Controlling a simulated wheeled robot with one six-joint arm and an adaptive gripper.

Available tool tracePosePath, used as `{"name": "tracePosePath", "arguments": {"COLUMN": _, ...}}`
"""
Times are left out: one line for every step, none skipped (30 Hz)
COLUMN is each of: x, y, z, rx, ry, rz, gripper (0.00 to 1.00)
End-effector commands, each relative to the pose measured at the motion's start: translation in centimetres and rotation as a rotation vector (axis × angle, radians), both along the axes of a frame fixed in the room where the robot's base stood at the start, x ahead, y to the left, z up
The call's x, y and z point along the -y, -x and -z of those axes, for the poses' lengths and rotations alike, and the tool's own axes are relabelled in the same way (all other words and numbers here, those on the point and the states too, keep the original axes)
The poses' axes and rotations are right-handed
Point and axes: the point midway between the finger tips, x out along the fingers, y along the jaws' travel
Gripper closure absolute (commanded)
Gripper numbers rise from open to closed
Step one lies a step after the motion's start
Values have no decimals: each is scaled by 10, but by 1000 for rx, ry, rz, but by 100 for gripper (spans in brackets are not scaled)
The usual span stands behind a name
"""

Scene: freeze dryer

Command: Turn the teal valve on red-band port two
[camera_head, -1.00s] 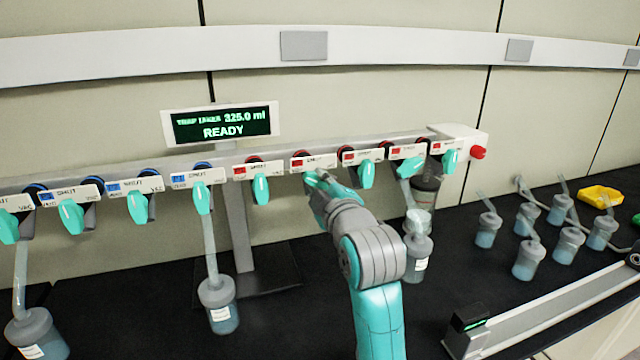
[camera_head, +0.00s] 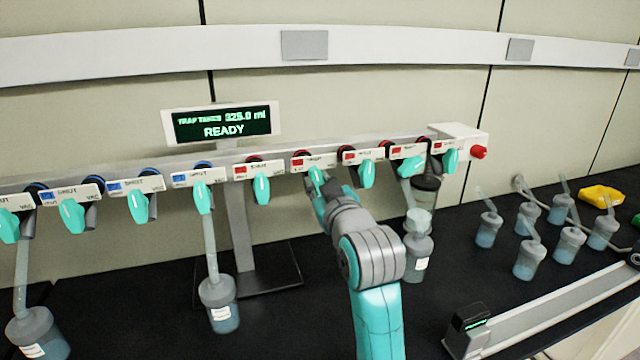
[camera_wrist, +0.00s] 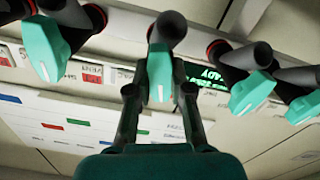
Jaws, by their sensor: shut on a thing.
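The teal valve of the second red-band port (camera_head: 316,176) hangs from the manifold, partly covered by my gripper in the head view. The same teal valve (camera_wrist: 160,72) is in the middle of the wrist view, pointing toward my gripper. My gripper (camera_head: 319,188) is at this valve. In the wrist view my gripper (camera_wrist: 160,92) has one dark finger on each side of the handle and is shut on it. The label above the port (camera_head: 314,161) carries a red mark; its lettering is too small to read.
Neighbouring teal valves hang close on both sides, at the first red-band port (camera_head: 261,189) and the third (camera_head: 366,175). A flask (camera_head: 417,255) hangs right of my arm, another (camera_head: 218,303) to the left. The display (camera_head: 221,124) reads READY. Several loose flasks stand at right.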

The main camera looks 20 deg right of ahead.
Motion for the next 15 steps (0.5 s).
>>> {"name": "tracePosePath", "arguments": {"x": 0, "y": 0, "z": 1, "rx": -2, "ry": -36, "rz": 0, "gripper": 100}}
{"name": "tracePosePath", "arguments": {"x": 0, "y": 0, "z": 1, "rx": -2, "ry": -58, "rz": 0, "gripper": 100}}
{"name": "tracePosePath", "arguments": {"x": -1, "y": 0, "z": 1, "rx": -2, "ry": -87, "rz": 0, "gripper": 100}}
{"name": "tracePosePath", "arguments": {"x": -1, "y": 0, "z": 1, "rx": -2, "ry": -107, "rz": 0, "gripper": 100}}
{"name": "tracePosePath", "arguments": {"x": -1, "y": 0, "z": 1, "rx": -2, "ry": -127, "rz": 0, "gripper": 100}}
{"name": "tracePosePath", "arguments": {"x": -1, "y": 0, "z": 1, "rx": -2, "ry": -151, "rz": 0, "gripper": 100}}
{"name": "tracePosePath", "arguments": {"x": -1, "y": 0, "z": 1, "rx": -2, "ry": -168, "rz": 0, "gripper": 100}}
{"name": "tracePosePath", "arguments": {"x": -1, "y": 0, "z": 1, "rx": -2, "ry": -184, "rz": 0, "gripper": 100}}
{"name": "tracePosePath", "arguments": {"x": -1, "y": 0, "z": 1, "rx": -2, "ry": -203, "rz": 0, "gripper": 100}}
{"name": "tracePosePath", "arguments": {"x": -1, "y": 0, "z": 1, "rx": -2, "ry": -217, "rz": 0, "gripper": 100}}
{"name": "tracePosePath", "arguments": {"x": -1, "y": 0, "z": 1, "rx": -2, "ry": -229, "rz": 0, "gripper": 100}}
{"name": "tracePosePath", "arguments": {"x": -1, "y": 0, "z": 1, "rx": -2, "ry": -244, "rz": 0, "gripper": 100}}
{"name": "tracePosePath", "arguments": {"x": -1, "y": 0, "z": 1, "rx": -3, "ry": -254, "rz": 0, "gripper": 100}}
{"name": "tracePosePath", "arguments": {"x": -1, "y": 0, "z": 1, "rx": -3, "ry": -262, "rz": 0, "gripper": 100}}
{"name": "tracePosePath", "arguments": {"x": -1, "y": 0, "z": 1, "rx": -3, "ry": -272, "rz": 0, "gripper": 100}}
